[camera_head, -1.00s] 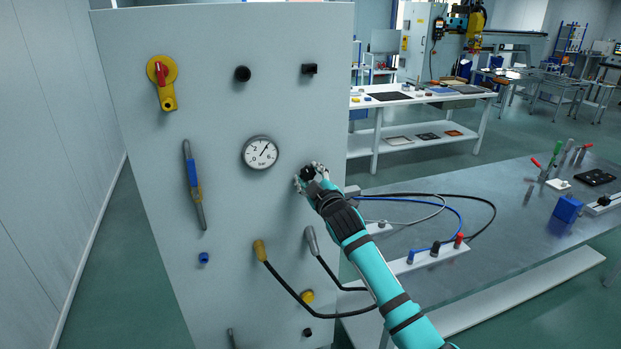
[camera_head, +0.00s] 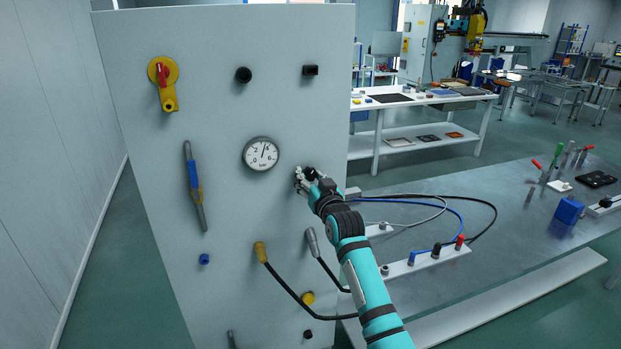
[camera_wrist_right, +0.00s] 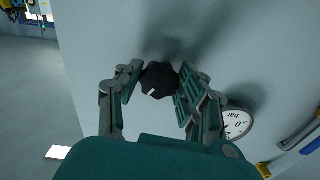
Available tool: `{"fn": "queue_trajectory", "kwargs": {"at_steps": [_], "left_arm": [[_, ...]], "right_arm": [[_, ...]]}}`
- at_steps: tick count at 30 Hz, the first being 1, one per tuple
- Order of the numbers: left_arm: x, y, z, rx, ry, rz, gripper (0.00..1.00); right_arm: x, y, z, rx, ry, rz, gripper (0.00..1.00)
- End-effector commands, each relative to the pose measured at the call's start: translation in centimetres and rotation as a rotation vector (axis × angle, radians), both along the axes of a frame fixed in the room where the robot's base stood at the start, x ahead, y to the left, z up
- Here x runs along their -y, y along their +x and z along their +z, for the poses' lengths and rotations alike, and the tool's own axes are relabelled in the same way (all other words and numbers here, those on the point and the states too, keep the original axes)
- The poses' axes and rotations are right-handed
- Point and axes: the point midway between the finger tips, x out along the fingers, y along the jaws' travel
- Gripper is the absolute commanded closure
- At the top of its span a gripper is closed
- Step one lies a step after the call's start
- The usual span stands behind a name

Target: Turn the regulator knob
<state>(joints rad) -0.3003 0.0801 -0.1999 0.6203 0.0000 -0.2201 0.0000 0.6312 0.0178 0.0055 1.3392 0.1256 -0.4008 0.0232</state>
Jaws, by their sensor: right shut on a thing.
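The black lobed regulator knob (camera_wrist_right: 158,76) sits on the grey panel and has a white mark on its face. My right gripper (camera_head: 308,175) is at the panel, shut on the knob with one finger on each side of it. The wrist view shows the same right gripper (camera_wrist_right: 157,88) around the knob. The round pressure gauge (camera_head: 261,154), marked in bar, is to the left of the knob, its needle pointing nearly straight up. It also shows partly in the wrist view (camera_wrist_right: 238,123). My left gripper is not in view.
The panel (camera_head: 220,110) also carries a yellow-red switch (camera_head: 164,82), a blue-sleeved lever (camera_head: 195,187), black knobs above, and two cable-fed handles (camera_head: 261,251) below. A metal bench (camera_head: 500,225) with cables and sockets stands at the right.

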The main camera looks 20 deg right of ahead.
Motion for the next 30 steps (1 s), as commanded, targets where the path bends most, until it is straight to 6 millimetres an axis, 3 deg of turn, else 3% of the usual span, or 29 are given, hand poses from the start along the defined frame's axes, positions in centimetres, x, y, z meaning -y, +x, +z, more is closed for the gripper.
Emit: {"fn": "queue_trajectory", "kwargs": {"at_steps": [15, 30], "left_arm": [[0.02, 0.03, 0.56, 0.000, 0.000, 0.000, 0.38], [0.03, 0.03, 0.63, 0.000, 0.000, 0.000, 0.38]], "right_arm": [[-0.20, -0.03, -0.32, -0.019, 0.323, 0.000, 0.94], [-0.20, -0.03, -0.39, -0.022, 0.372, 0.001, 0.94]]}}
